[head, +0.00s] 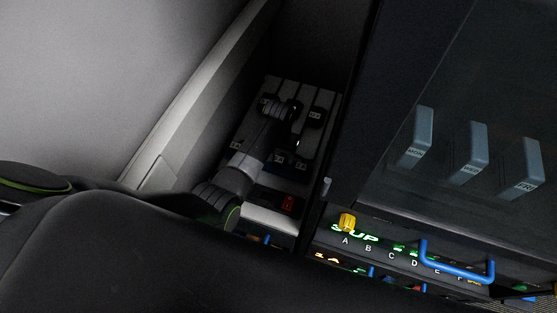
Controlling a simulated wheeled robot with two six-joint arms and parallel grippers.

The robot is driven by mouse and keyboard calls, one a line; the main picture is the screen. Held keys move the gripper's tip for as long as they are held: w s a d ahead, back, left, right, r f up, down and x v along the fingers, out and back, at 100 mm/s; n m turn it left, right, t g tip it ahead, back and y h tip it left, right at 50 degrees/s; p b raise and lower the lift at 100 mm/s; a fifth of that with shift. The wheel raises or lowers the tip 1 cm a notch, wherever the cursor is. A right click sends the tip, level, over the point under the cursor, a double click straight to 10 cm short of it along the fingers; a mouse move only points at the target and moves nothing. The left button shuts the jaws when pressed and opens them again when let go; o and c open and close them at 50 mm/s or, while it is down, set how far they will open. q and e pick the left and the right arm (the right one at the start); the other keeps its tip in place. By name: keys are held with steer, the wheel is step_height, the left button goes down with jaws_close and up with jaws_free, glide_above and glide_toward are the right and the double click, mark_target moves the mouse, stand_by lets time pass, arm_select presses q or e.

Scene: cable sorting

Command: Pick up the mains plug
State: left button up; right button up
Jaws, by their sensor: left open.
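Several small dark blocks with pale labels, which look like plugs, sit on a grey slatted panel (289,89) in the shadowed recess left of centre. One dark block (316,116) is at the panel's right side. Another (266,101) is at its upper left, and more lie lower down. I cannot tell which is the mains plug. My left arm reaches up over the panel. Its open gripper (294,113) is over the panel between these two blocks, dark against dark. I cannot tell whether it touches anything, and the arm hides part of the panel. My right gripper is not in view.
A red switch (288,204) is below the panel. A tall dark cabinet edge stands close on the right. Beyond it are grey labelled blocks (415,139), a yellow plug or knob (347,222), lettered ports and a blue loop (458,273). A pale sloping wall bounds the left.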

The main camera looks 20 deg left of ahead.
arm_select(q)
steer(key=shift+f, duration=1.1)
steer(key=c, duration=1.1)
steer(key=shift+r, duration=0.1)
step_height(320, 180, up, 9)
steer(key=b, duration=0.1)
step_height(320, 180, up, 4)
steer(key=r+p, duration=0.1)
steer(key=p, duration=0.3)
glide_above(279, 159)
steer(key=shift+f, duration=0.3)
